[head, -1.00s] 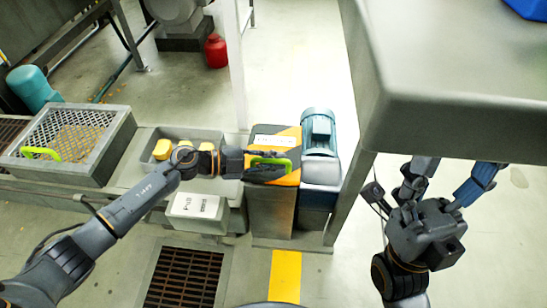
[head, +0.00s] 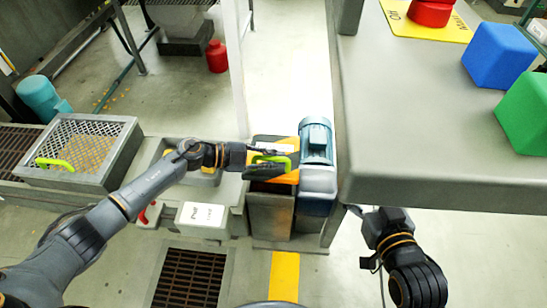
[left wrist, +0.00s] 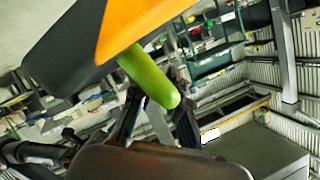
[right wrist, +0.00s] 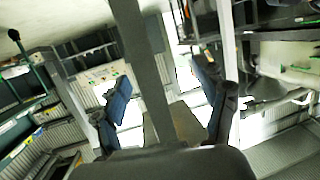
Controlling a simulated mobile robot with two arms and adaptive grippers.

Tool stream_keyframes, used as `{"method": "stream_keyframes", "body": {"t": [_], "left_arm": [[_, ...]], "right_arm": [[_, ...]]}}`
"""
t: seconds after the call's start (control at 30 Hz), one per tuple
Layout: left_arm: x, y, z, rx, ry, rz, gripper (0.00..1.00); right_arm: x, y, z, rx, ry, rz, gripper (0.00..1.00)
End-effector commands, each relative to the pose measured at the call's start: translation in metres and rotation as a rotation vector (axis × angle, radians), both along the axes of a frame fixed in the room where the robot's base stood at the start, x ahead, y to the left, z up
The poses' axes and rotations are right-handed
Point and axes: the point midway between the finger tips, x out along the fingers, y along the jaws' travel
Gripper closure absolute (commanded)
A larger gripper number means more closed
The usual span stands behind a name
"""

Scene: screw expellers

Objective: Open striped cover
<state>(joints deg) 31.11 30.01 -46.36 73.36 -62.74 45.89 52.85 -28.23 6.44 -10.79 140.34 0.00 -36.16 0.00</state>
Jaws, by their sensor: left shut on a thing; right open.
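The striped cover (head: 289,178), black and orange, is on top of a grey box (head: 270,217) in the head view. A dark gap shows by its front edge, and it looks tilted; how far I cannot tell. Its green handle (head: 271,160) is in the jaws of my left gripper (head: 265,158), which is shut on it. In the left wrist view the cover (left wrist: 145,25) fills the top and the handle (left wrist: 150,78) runs down between the fingers. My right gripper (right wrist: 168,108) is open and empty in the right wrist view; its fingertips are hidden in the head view.
A blue motor (head: 316,142) stands right beside the cover. A grey table (head: 430,150) with a red button (head: 430,12) and blue (head: 499,54) and green (head: 526,112) cubes is at the right. A mesh cover (head: 85,145) and a white box (head: 203,217) are at the left.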

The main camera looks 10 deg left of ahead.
Motion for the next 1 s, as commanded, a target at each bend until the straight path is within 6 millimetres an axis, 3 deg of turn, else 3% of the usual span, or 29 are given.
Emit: {"method": "stream_keyframes", "body": {"t": [0.2,0.5,0.77,1.0], "left_arm": [[0.006,-0.001,0.014,-0.004,0.047,-0.001,1.0],[0.015,-0.001,0.026,-0.003,0.12,-0.001,1.0],[0.025,-0.001,0.036,-0.003,0.186,-0.002,1.0],[0.034,-0.001,0.045,-0.005,0.185,-0.001,1.0]], "right_arm": [[-0.033,-0.017,-0.049,-0.076,0.318,-0.022,0.28],[-0.099,-0.04,-0.094,-0.16,0.707,-0.05,0.28],[-0.157,-0.058,-0.11,-0.216,0.982,-0.069,0.28],[-0.157,-0.058,-0.104,-0.216,0.984,-0.069,0.28]]}}
